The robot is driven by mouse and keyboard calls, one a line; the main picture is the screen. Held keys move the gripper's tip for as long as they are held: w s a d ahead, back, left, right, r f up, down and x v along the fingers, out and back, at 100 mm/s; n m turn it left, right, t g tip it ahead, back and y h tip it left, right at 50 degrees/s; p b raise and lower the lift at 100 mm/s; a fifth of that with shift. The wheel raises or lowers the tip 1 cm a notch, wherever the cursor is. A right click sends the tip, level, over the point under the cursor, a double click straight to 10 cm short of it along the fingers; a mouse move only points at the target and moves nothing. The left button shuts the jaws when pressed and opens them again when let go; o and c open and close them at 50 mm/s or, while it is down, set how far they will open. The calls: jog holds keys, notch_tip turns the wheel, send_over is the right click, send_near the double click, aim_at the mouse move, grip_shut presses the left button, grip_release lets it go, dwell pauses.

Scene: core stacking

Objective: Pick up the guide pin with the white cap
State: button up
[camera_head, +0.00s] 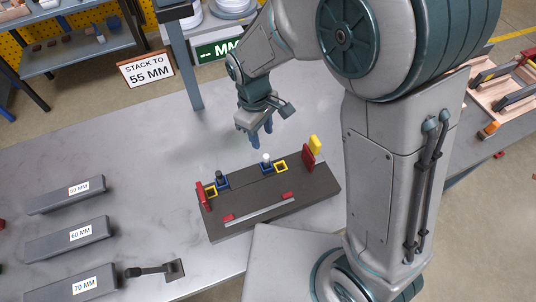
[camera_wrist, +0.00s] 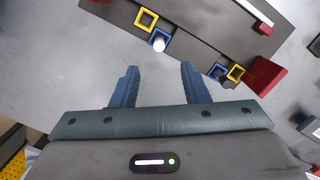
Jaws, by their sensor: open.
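The guide pin with the white cap (camera_head: 266,158) stands in a blue square holder at the back edge of the dark fixture plate (camera_head: 300,207), beside a yellow square frame. My gripper (camera_head: 262,136) is open and empty, above the table just behind the plate, apart from the white-capped pin.
Red end blocks (camera_head: 309,156) and a yellow piece (camera_head: 315,144) stand on the plate, with a pale bar (camera_head: 260,213) along its front. Grey blocks labelled 50 MM (camera_head: 66,194), 60 MM (camera_head: 67,239) and 70 MM lie at left. A sign (camera_head: 146,69) reads "STACK TO 55 MM". The table behind the plate is clear.

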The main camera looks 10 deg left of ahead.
send_over(266, 155)
jog(key=f, duration=0.3)
jog(key=a+f, duration=0.1)
jog(key=f, duration=0.1)
jog(key=shift+s, duration=0.25)
jog(key=shift+w+d+f+p, duration=0.15)
jog(key=shift+f+p, duration=0.2)
jog(key=shift+f, duration=0.75)
jog(key=shift+s+d+f+p, duration=0.1)
jog(key=shift+d+f+p, duration=0.15)
jog(key=shift+f, duration=0.8)
jog(key=shift+w+d+f+p, duration=0.1)
jog(key=shift+f+p, duration=0.3)
jog(key=shift+f, duration=0.7)
grip_shut()
